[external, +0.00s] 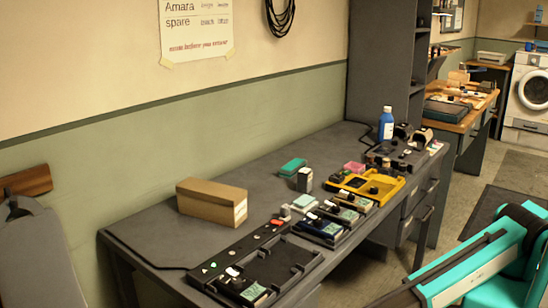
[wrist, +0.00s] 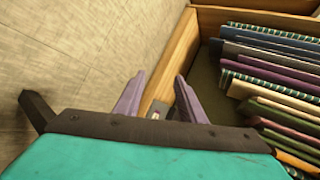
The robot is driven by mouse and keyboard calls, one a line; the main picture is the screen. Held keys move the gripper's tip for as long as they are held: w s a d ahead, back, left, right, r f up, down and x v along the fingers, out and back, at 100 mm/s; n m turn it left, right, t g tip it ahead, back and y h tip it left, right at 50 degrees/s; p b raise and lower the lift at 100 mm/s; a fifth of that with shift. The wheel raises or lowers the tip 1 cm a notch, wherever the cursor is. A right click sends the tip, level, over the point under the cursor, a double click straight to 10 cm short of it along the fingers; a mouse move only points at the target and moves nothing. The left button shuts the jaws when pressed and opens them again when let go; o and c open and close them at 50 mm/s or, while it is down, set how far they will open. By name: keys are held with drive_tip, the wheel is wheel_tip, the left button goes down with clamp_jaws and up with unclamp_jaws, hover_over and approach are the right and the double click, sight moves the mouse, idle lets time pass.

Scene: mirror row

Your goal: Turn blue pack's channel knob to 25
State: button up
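A blue pack (external: 318,232) sits in the row of devices along the front of the grey desk, between the black tray and the yellow device. Its knob and any channel numbers are too small to read. In the wrist view my gripper (wrist: 159,78) shows two purple fingers spread apart with nothing held between them. It points at a wooden box of files, away from the desk row. In the external view only part of my teal arm shows at the bottom right, and my gripper is out of frame. The blue pack does not show in the wrist view.
On the grey desk (external: 150,232) stand a cardboard box (external: 212,202), a yellow device (external: 366,186) and a blue bottle (external: 386,124). The black tray (external: 290,258) is at the near end. A wooden box (wrist: 168,72) of files (wrist: 270,75) is close to my fingers.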

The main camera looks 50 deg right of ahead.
drive_tip(key=s+a+r+n+g+y+b, duration=0.1)
drive_tip(key=s+a+r+n+y+b, duration=0.3)
drive_tip(key=a+r, duration=0.6)
drive_tip(key=w+d+r+n+t+b, duration=0.1)
drive_tip(key=w+d+r+n+t, duration=0.2)
drive_tip(key=r, duration=1)
drive_tip(key=w+d+r+n+t+b, duration=0.1)
drive_tip(key=w+d+r+n, duration=0.25)
drive_tip(key=r, duration=1.05)
drive_tip(key=w+d+r+n+t+b, duration=0.15)
drive_tip(key=w+r+n, duration=0.25)
drive_tip(key=r, duration=0.9)
drive_tip(key=w+d+r+m+h+p, duration=0.3)
drive_tip(key=w+d+m+h+p, duration=0.3)
drive_tip(key=w+d+m+p, duration=1.25)
drive_tip(key=w+d+r+m+g+h+p, duration=0.1)
drive_tip(key=d+m+p, duration=0.4)
drive_tip(key=d+p, duration=0.5)
drive_tip(key=w+d+r+m+h+p, duration=0.3)
drive_tip(key=d+m+p, duration=0.1)
drive_tip(key=d+p, duration=0.6)
drive_tip(key=shift+d+m+g+h+p, duration=0.2)
drive_tip(key=shift+m+g+h+p, duration=0.1)
drive_tip(key=shift+m+g+p, duration=0.1)
